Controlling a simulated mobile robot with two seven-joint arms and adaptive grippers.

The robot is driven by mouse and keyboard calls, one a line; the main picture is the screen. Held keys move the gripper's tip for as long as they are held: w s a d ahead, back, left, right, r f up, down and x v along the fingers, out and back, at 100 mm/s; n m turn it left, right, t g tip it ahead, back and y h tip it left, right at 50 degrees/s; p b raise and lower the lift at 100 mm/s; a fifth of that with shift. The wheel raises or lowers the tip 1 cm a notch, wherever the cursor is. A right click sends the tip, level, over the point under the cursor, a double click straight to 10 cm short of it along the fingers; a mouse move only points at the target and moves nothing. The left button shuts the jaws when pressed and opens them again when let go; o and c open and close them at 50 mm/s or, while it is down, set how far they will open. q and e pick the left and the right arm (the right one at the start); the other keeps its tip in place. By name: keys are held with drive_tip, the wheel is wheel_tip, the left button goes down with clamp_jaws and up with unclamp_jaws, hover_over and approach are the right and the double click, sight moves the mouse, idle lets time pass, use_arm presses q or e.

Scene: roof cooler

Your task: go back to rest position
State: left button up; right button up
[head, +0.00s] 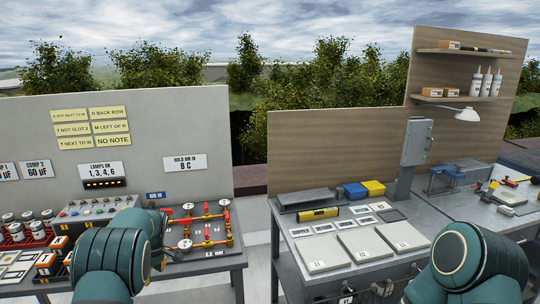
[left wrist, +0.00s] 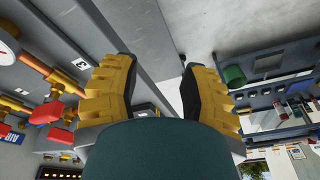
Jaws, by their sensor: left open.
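My left gripper (left wrist: 158,68) shows in the left wrist view as two yellow ridged fingers with dark pads, spread apart with nothing between them. In the head view my left arm (head: 112,258) is at the lower left, in front of the left bench; its gripper cannot be made out clearly there. My right arm (head: 472,262) is at the lower right, in front of the right bench. The right gripper is not visible in either view.
The left bench holds red-and-yellow piping (head: 206,215) and a lamp control box (head: 95,212) close to my left arm. The right bench holds flat pale plates (head: 364,245), a yellow level (head: 318,214) and bins (head: 374,188). A gap separates the benches.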

use_arm(q)
drive_tip(key=s+d+f+m+h, duration=0.4)
drive_tip(key=s+d+f+m, duration=0.2)
drive_tip(key=s+d+f, duration=0.8)
drive_tip(key=s+d+m+h, duration=0.1)
drive_tip(key=s+d+m, duration=0.2)
drive_tip(key=s+d, duration=0.3)
drive_tip(key=s+d+m+t+h, duration=0.1)
drive_tip(key=s+d+m, duration=0.2)
drive_tip(key=s, duration=1)
drive_tip(key=d, duration=0.3)
drive_tip(key=shift+d+f, duration=0.15)
drive_tip(key=shift+f, duration=0.05)
drive_tip(key=shift+s, duration=0.1)
